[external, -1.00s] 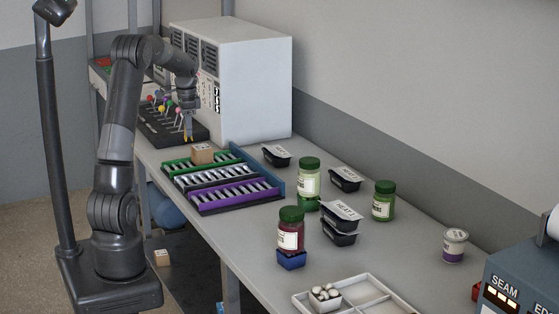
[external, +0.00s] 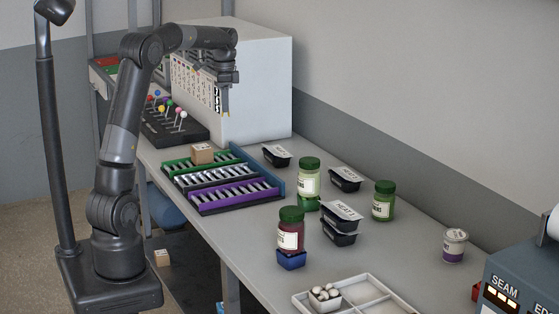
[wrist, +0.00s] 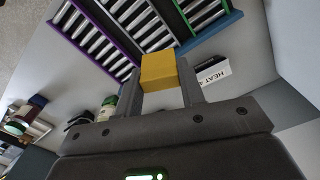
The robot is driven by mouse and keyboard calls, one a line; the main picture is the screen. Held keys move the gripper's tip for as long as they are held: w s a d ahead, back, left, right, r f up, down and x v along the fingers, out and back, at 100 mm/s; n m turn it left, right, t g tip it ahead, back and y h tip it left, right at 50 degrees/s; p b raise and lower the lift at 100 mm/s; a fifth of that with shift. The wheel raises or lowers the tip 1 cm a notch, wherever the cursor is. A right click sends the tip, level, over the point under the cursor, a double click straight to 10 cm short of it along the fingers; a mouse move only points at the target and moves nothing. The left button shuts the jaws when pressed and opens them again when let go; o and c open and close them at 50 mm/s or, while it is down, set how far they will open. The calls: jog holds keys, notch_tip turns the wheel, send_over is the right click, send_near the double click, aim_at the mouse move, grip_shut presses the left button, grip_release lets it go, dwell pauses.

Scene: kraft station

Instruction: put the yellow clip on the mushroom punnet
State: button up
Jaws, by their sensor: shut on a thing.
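My gripper (external: 223,112) is raised above the table in front of the white cabinet, at the far end. It is shut on the yellow clip (wrist: 159,70), which shows as a yellow block between the fingers in the wrist view. In the external view the clip is only a small yellow bit at the fingertips. The mushroom punnet (external: 325,304), a small pale box with several white mushrooms, sits in the left part of the white divided tray (external: 389,291) at the near end of the table, well away from my gripper.
Roller racks with green and purple rails (external: 235,201) lie below my gripper, with a cardboard box (external: 203,154) on them. Jars, including a red one (external: 290,235), and black trays (external: 345,179) stand between there and the white tray. A pin rack (external: 176,126) stands at far left.

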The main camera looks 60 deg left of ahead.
jog(key=w+d+m, duration=0.2)
jog(key=w+d, duration=0.3)
jog(key=d, duration=0.7)
jog(key=w+d+m, duration=0.2)
jog(key=w+d, duration=0.2)
jog(key=d, duration=0.8)
jog(key=s+d+m, duration=0.2)
jog(key=d+m, duration=0.1)
jog(key=d, duration=2.1)
jog(key=s+d+m, duration=0.2)
jog(key=s+d, duration=0.4)
jog(key=d, duration=0.5)
jog(key=s+d+m, duration=0.2)
jog(key=s+d, duration=0.4)
jog(key=d, duration=0.4)
jog(key=s+d+m, duration=0.3)
jog(key=s+d, duration=1)
jog(key=s, duration=0.5)
send_near(326, 291)
jog(key=shift+s+f, duration=0.3)
jog(key=shift+s, duration=0.1)
jog(key=shift+w+f, duration=0.35)
jog(key=shift+f, duration=1.8)
